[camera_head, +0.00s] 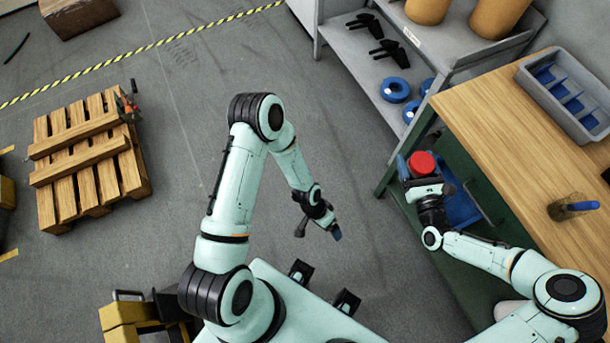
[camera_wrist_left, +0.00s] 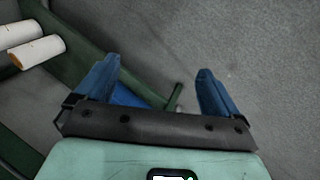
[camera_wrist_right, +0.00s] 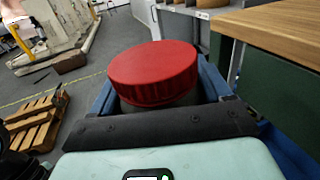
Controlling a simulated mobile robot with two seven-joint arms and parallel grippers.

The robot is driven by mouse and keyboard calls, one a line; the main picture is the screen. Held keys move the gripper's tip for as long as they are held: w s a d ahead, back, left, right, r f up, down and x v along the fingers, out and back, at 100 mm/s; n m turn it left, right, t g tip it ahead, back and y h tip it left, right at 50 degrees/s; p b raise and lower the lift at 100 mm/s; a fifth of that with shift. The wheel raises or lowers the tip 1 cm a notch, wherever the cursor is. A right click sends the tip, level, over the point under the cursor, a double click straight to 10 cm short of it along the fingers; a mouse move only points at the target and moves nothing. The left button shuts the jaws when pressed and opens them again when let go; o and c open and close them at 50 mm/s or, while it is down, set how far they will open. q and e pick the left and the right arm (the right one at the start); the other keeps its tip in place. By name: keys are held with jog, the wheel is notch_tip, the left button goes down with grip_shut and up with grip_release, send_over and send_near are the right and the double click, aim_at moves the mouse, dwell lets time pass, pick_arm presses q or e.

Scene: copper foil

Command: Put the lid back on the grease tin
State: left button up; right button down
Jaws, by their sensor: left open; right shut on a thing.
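A red ribbed lid (camera_wrist_right: 153,72) sits over a grey round body (camera_wrist_right: 160,106) between the blue fingers of my right gripper (camera_head: 420,165). The fingers are shut around this lidded tin, which is held upright in the air beside the workbench's near edge. From this angle I cannot tell whether the lid is fully seated. The red top also shows in the head view (camera_head: 422,163). My left gripper (camera_head: 336,232) hangs over the floor left of the bench, open and empty. Its spread blue fingers also show in the left wrist view (camera_wrist_left: 160,90).
The wooden workbench top (camera_head: 500,120) holds a grey divided bin (camera_head: 571,95) and a blue-handled brush-like item (camera_head: 572,208). A grey shelf (camera_head: 345,45) with blue rings (camera_head: 395,89) stands behind. A pallet (camera_head: 88,160) lies at left. The middle floor is clear.

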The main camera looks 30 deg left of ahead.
jog(key=shift+r, duration=0.1)
pick_arm(q)
jog(key=s+a+n, duration=0.1)
jog(key=s+n, duration=0.2)
jog(key=s, duration=0.3)
jog(key=s+a+n+y, duration=0.1)
jog(key=s+n, duration=0.2)
jog(key=s, duration=0.3)
jog(key=shift+s+a+g, duration=0.3)
jog(key=shift+g, duration=0.1)
jog(key=shift+r, duration=0.1)
